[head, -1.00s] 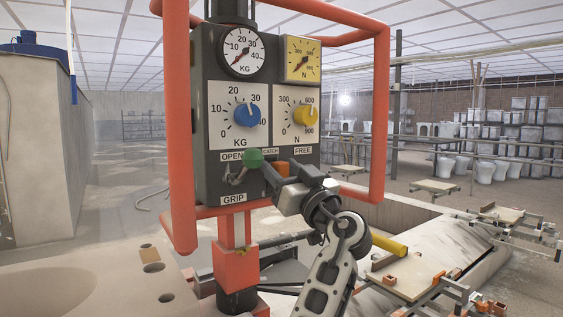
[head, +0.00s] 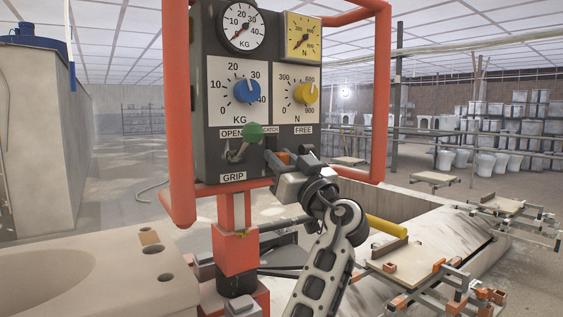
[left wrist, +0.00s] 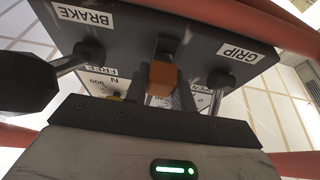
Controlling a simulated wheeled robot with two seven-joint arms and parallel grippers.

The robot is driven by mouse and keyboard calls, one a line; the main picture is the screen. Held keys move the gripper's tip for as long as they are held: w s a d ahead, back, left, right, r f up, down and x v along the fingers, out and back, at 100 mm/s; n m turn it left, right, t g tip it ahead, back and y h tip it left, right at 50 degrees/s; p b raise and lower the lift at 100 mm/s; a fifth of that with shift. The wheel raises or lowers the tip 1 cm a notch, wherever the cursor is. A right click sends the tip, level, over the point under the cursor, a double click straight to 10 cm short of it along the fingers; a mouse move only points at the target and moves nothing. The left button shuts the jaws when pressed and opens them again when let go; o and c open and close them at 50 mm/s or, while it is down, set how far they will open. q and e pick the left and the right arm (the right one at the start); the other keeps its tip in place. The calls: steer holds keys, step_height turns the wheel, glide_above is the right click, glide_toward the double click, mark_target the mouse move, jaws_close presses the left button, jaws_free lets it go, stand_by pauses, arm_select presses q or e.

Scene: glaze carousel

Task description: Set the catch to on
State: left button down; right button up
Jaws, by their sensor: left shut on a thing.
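The catch is a lever with an orange tip (head: 283,158) on the front of the dark control box (head: 205,110). In the left wrist view the orange tip (left wrist: 163,78) stands between the fingers of my left gripper (left wrist: 165,88), with the box seen upside down. No on mark for the catch is readable. My right gripper is not in view.
A green-knobbed lever (head: 253,133) is close left of my gripper, above the GRIP label (head: 233,177). A blue dial (head: 246,91) and a yellow dial (head: 305,93) are above. Red tube handles (head: 179,120) frame the box.

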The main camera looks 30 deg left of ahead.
arm_select(q)
steer(key=shift+f+b, duration=0.45)
steer(key=shift+f, duration=0.5)
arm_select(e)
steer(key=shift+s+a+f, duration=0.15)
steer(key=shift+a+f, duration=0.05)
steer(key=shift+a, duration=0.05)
arm_select(q)
steer(key=c, duration=1.2)
jaws_free()
steer(key=shift+o, duration=0.2)
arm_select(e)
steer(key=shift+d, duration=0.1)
arm_select(q)
steer(key=shift+s+d+f, duration=0.15)
steer(key=shift+d, duration=0.15)
steer(key=b+v, duration=0.4)
steer(key=v, duration=1.1)
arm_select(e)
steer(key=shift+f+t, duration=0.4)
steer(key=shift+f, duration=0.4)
